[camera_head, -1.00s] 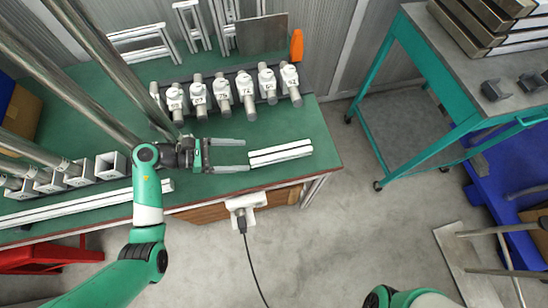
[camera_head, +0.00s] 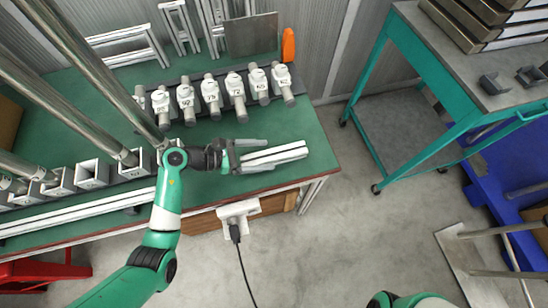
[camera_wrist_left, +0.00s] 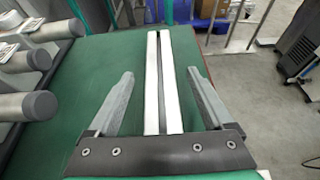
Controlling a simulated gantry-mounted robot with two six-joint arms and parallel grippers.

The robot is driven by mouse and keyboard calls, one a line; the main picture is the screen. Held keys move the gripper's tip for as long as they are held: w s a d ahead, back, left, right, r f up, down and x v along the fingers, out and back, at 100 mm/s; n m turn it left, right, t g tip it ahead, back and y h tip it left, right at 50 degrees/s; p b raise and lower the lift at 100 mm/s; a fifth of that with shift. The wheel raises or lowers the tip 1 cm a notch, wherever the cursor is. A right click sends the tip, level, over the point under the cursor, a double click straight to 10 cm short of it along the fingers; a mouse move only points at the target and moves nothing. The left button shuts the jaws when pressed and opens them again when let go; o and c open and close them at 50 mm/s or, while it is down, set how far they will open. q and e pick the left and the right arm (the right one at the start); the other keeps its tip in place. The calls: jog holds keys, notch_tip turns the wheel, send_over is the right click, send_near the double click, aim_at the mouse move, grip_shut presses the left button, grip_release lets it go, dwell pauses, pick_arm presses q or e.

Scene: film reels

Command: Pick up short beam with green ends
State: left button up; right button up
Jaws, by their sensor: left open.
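The short beam (camera_head: 285,154) is a pale, narrow bar lying near the right end of the green table. In the left wrist view the beam (camera_wrist_left: 152,60) shows as two white strips with a dark slot between them; I cannot make out green ends. My left gripper (camera_head: 262,154) is open, with its fingers along either side of the beam's near part. In the left wrist view the open left gripper (camera_wrist_left: 160,76) has a gap between each finger and the beam. My right gripper is out of view.
A row of numbered white clamps on metal rods (camera_head: 211,94) stands behind the beam. Long white beams (camera_head: 80,218) lie along the table's front left. A teal cart (camera_head: 365,80) stands to the right, across open floor. An orange object (camera_head: 288,45) is at the back.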

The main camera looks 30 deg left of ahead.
pick_arm(q)
jog(key=shift+x, duration=0.95)
grip_shut()
